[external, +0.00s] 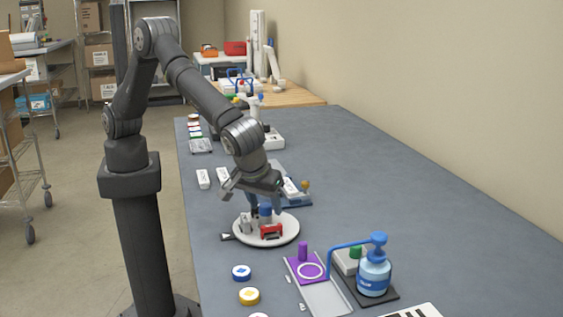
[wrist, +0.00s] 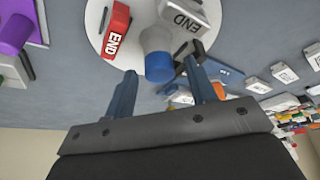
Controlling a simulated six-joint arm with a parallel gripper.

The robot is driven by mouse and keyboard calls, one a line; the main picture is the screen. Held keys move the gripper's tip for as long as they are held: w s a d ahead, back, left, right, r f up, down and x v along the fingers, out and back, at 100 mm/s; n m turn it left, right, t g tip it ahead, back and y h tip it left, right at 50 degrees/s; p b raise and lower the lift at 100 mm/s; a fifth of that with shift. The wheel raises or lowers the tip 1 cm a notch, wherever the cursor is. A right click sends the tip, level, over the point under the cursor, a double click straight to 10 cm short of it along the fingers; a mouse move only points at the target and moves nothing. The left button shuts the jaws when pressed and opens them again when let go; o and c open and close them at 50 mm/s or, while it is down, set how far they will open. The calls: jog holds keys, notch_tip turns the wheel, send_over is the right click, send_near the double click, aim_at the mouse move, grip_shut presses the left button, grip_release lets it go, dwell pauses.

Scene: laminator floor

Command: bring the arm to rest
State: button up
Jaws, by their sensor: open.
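My gripper (external: 264,202) is low over a round white plate (external: 289,231) in the external view. In the wrist view its two blue-grey fingers (wrist: 163,88) are apart. Between and beyond their tips is a small piece with a blue cap (wrist: 159,67) and a pale body; I cannot tell whether a finger touches it. The blue-capped piece also shows on the plate in the external view (external: 265,211). A red block marked END (wrist: 116,30) and a grey block marked END (wrist: 184,18) are on the plate beside it.
A blue-topped pump bottle (external: 374,272) stands on a dark base at the front right. A purple piece (external: 303,252) is on a tray left of it. Blue (external: 241,272) and yellow (external: 249,296) discs lie at the front left. The right of the table (external: 400,190) is clear.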

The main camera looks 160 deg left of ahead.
jog(key=shift+d+r+m, duration=0.1)
jog(key=shift+m, duration=0.5)
jog(key=m+t, duration=0.1)
jog(key=m, duration=0.2)
jog(key=shift+y, duration=0.4)
jog(key=m+t, duration=0.2)
jog(key=m, duration=0.3)
jog(key=shift+s, duration=0.15)
jog(key=shift+y, duration=0.3)
dwell(1.0)
